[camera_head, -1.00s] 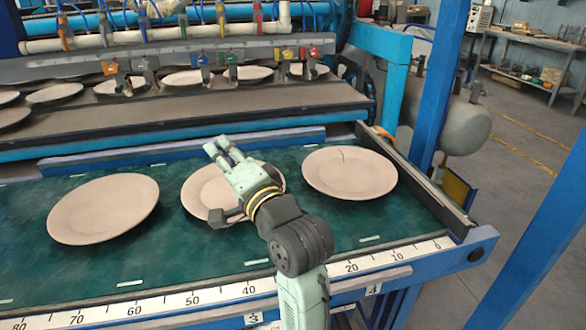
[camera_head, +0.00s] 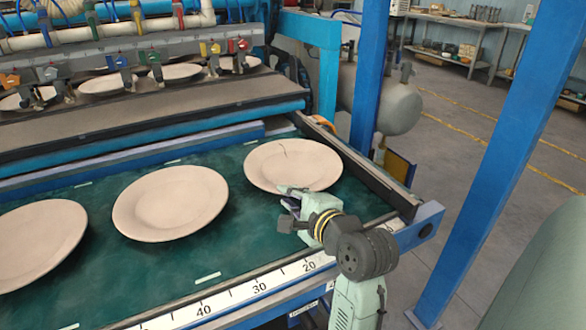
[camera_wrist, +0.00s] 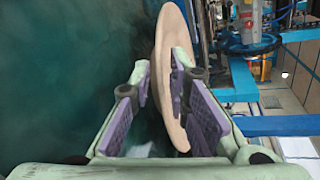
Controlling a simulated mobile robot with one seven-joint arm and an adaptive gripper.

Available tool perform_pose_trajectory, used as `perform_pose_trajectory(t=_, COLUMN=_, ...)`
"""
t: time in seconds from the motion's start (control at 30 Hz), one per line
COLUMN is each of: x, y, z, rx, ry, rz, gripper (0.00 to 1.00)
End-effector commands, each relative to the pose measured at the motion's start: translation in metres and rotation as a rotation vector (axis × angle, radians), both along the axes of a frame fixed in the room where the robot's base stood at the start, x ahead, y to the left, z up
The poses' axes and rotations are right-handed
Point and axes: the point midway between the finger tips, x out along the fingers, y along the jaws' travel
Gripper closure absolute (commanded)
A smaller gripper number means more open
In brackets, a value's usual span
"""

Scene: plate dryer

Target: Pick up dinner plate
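Three beige round dinner plates lie on the green table in the head view: a right plate (camera_head: 293,162), a middle plate (camera_head: 170,203) and a left plate (camera_head: 35,245). The right plate has a small dark mark near its far rim. My gripper (camera_head: 287,205) is at the near edge of the right plate. In the wrist view, a plate (camera_wrist: 168,75) shows nearly edge-on, with its rim between the two purple-padded fingers of my gripper (camera_wrist: 162,88). The fingers stand apart; the right one overlaps the plate, and contact is unclear.
A ruler strip (camera_head: 258,287) runs along the table's front edge. A dark raised rail (camera_head: 362,165) bounds the table on the right. A blue post (camera_head: 520,165) stands farther right. Behind is a machine bed (camera_head: 130,110) with more plates under coloured clamps.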

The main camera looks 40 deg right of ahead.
Motion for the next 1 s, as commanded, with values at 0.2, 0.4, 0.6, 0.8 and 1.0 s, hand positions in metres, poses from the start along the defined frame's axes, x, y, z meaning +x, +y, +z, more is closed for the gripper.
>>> perform_pose_trajectory(t=0.2, x=0.026, y=-0.008, z=-0.009, rx=0.001, ry=0.002, rz=-0.001, gripper=0.84)
perform_pose_trajectory(t=0.4, x=0.046, y=-0.012, z=-0.016, rx=-0.001, ry=0.001, rz=-0.002, gripper=0.84)
perform_pose_trajectory(t=0.6, x=0.047, y=-0.013, z=-0.016, rx=-0.002, ry=0.000, rz=-0.002, gripper=0.84)
perform_pose_trajectory(t=0.8, x=0.047, y=-0.012, z=-0.016, rx=-0.001, ry=0.000, rz=-0.001, gripper=0.94)
perform_pose_trajectory(t=1.0, x=0.047, y=-0.012, z=-0.017, rx=-0.001, ry=0.001, rz=0.000, gripper=1.00)
